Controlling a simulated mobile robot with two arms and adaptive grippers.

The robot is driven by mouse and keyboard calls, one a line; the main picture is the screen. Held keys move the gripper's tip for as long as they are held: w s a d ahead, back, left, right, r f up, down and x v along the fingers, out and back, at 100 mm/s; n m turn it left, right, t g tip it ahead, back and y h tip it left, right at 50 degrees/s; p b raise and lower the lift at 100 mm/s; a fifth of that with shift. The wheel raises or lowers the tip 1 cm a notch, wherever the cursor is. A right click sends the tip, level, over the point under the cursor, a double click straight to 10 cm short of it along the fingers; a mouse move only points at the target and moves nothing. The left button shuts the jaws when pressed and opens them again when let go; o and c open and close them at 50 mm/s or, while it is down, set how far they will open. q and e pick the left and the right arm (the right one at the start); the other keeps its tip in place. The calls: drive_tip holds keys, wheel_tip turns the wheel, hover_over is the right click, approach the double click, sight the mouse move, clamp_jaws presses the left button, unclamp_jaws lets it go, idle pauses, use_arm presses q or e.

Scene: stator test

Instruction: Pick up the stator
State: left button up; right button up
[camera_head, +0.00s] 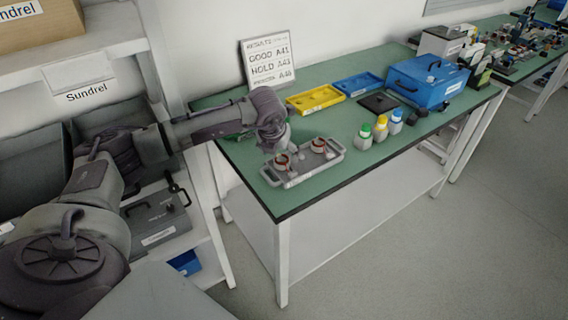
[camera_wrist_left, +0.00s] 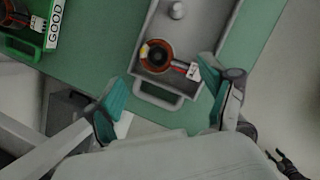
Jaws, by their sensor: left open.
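A grey tray (camera_head: 331,160) with handles stands on the green table near its left front corner. It holds two stators with copper-coloured rings, the nearer left one (camera_head: 282,161) and the farther right one (camera_head: 318,145). My left gripper (camera_head: 277,143) is above the tray's left end. In the left wrist view, a stator (camera_wrist_left: 157,55) with a white label lies in the tray (camera_wrist_left: 197,28), beyond and between the two spread fingers of my open, empty left gripper (camera_wrist_left: 168,102).
In the left wrist view, a green tray (camera_wrist_left: 22,48) marked GOOD holds another stator (camera_wrist_left: 14,14). Yellow (camera_head: 315,98) and blue (camera_head: 358,84) trays lie behind. Coloured-cap bottles (camera_head: 380,129) and a blue case (camera_head: 428,82) stand right. A sign (camera_head: 268,60) stands at the wall.

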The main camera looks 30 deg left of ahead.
sight(282, 158)
use_arm(q)
drive_tip(key=p+x, duration=0.1)
drive_tip(key=x, duration=0.4)
drive_tip(key=shift+w+a, duration=0.1)
drive_tip(key=shift+w, duration=0.15)
drive_tip(key=shift+c, duration=0.2)
drive_tip(key=c, duration=1.4)
